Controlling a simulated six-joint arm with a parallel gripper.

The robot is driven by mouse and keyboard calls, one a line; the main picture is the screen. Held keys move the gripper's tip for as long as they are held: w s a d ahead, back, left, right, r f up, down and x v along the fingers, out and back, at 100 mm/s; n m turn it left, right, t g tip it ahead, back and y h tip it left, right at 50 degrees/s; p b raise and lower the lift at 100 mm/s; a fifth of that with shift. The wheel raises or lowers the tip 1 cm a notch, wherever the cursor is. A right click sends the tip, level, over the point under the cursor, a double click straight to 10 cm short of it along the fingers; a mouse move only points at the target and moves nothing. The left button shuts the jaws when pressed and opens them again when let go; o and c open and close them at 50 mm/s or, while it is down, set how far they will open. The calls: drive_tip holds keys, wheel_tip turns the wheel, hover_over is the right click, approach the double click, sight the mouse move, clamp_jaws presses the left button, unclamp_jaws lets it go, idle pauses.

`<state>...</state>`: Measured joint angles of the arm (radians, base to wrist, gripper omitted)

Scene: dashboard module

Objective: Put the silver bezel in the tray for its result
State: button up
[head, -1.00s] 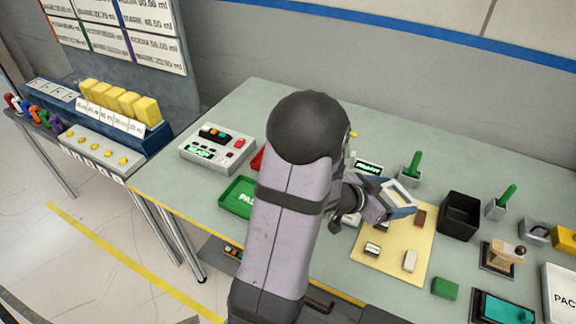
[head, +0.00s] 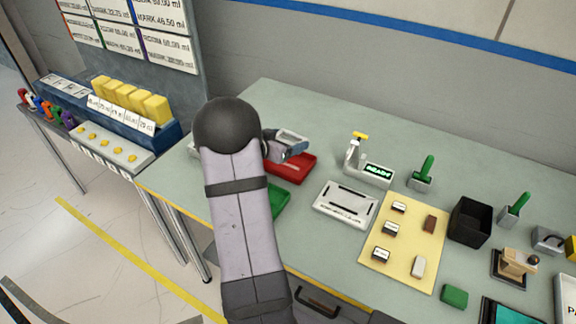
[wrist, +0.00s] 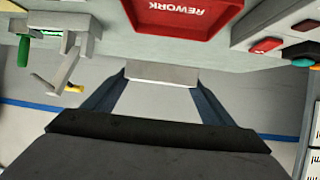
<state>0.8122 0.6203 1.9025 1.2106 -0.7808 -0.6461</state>
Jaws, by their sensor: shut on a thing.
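My gripper (head: 297,143) is above the back part of the red tray (head: 290,170). In the wrist view its two blue fingers (wrist: 160,85) are shut on the silver bezel (wrist: 162,75), which shows as a pale grey bar between the tips. In the head view the bezel (head: 290,138) is a small grey piece at the fingers, mostly hidden. The red tray reads REWORK in the wrist view (wrist: 185,12) and looks empty where it shows. The green tray (head: 277,201) lies in front of it, partly hidden by my arm.
A white slotted fixture (head: 345,203) lies right of the trays, with a yellow-topped stand (head: 357,158) behind it. A yellow mat (head: 405,228) carries several small blocks. A black bin (head: 469,220) stands farther right. A control box with buttons (wrist: 285,35) is beside the red tray.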

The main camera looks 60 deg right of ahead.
sight(285, 168)
drive_tip(key=shift+w+d+r+n+t, duration=0.15)
drive_tip(key=shift+w+d+n+t, duration=0.15)
drive_tip(key=shift+w+n, duration=0.15)
drive_tip(key=shift+f+p, duration=0.65)
drive_tip(key=shift+f, duration=4.35)
drive_tip(key=shift+f, duration=0.1)
drive_tip(key=shift+f, duration=0.15)
drive_tip(key=o, duration=1.1)
drive_tip(key=shift+w+r, duration=0.1)
drive_tip(key=shift+r, duration=0.2)
drive_tip(key=b+v, duration=0.2)
drive_tip(key=v, duration=1)
drive_tip(key=shift+a+f+b, duration=0.1)
drive_tip(key=shift+f+b, duration=0.05)
drive_tip(key=shift+b, duration=0.25)
